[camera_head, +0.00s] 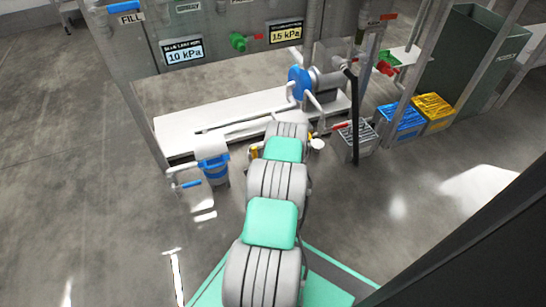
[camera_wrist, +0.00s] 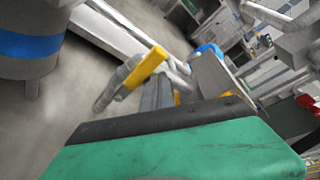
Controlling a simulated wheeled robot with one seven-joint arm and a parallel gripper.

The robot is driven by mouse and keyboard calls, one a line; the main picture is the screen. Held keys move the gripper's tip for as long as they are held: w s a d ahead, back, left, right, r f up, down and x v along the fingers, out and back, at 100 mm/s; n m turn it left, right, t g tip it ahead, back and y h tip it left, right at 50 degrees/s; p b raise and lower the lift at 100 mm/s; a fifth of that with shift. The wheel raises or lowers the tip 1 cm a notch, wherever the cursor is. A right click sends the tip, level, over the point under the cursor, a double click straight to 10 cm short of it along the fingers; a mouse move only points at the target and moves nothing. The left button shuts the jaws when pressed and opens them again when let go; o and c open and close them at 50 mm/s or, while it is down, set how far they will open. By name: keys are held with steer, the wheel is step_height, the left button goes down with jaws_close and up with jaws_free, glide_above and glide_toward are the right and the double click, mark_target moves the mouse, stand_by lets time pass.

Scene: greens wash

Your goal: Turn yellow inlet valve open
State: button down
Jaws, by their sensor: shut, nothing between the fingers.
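The yellow valve handle (camera_wrist: 145,66) is a flat bar on a grey pipe fitting in the wrist view, tilted up to the right. In the head view a small yellow piece (camera_head: 253,152), likely the same handle, shows just left of my arm. My gripper (camera_wrist: 182,74) is shut and empty, right beside the handle in the wrist view. Whether it touches the handle I cannot tell. The green and black hand body covers the lower part of that view. In the head view my arm hides the gripper.
A grey container with a blue band (camera_wrist: 28,44) stands close on the left in the wrist view. In the head view a blue pump (camera_head: 299,82), red-handled pipework and a dark upright hose (camera_head: 355,120) lie to the right. Blue (camera_head: 401,121) and yellow (camera_head: 433,112) crates stand farther right. Floor at left is clear.

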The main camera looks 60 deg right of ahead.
steer(key=shift+w+a, duration=0.25)
steer(key=shift+a, duration=0.05)
